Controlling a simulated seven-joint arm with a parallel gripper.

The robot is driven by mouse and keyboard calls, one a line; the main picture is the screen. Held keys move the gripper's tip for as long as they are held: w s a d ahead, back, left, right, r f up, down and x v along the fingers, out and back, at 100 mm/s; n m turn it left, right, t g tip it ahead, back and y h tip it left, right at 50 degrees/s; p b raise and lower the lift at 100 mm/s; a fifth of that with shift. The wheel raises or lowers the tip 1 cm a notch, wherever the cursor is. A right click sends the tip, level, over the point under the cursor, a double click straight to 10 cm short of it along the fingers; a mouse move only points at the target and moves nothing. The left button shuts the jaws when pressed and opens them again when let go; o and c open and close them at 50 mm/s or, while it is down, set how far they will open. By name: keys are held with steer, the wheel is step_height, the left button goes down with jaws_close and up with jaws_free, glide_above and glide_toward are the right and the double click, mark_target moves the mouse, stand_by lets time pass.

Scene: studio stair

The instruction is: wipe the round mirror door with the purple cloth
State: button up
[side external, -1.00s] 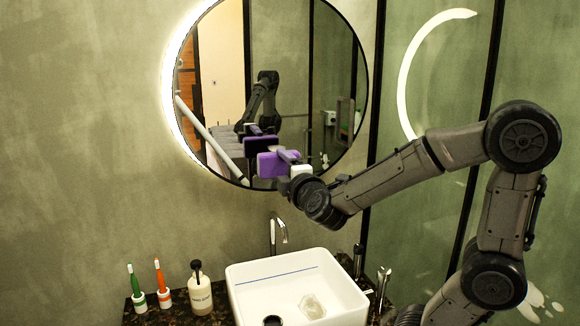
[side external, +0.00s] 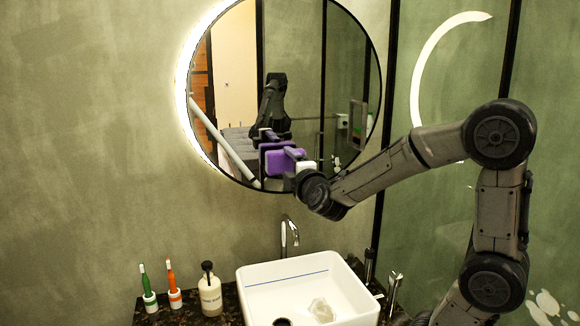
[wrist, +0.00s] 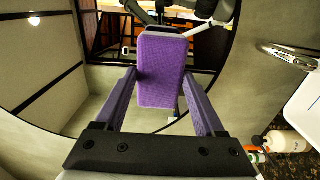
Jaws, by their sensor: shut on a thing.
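The round mirror door (side external: 345,50) hangs on the wall above the sink, with a lit rim on its left. The purple cloth (side external: 278,163) is a thick block in front of the mirror's lower part. My gripper (side external: 293,158) is shut on it. In the wrist view the cloth (wrist: 162,75) shows ahead, between the two purple-sided fingers of my gripper (wrist: 160,95). A darker reflection of cloth and arm lies just behind it. I cannot tell whether the cloth touches the glass.
Below are a white sink (side external: 258,281) and a tap (side external: 288,235). Green glass panels (side external: 440,215) are on the right.

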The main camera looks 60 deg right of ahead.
steer(key=shift+x, duration=1)
stand_by(0.3)
steer(key=shift+s, duration=0.1)
steer(key=shift+s+d, duration=1.35)
steer(key=shift+s, duration=0.05)
steer(key=shift+w+d, duration=0.1)
steer(key=shift+w+a, duration=0.85)
steer(key=shift+w, duration=0.1)
steer(key=shift+w+a, duration=0.2)
steer(key=shift+w, duration=0.05)
steer(key=shift+c, duration=0.5)
steer(key=shift+w+a, duration=0.35)
steer(key=shift+w, duration=0.05)
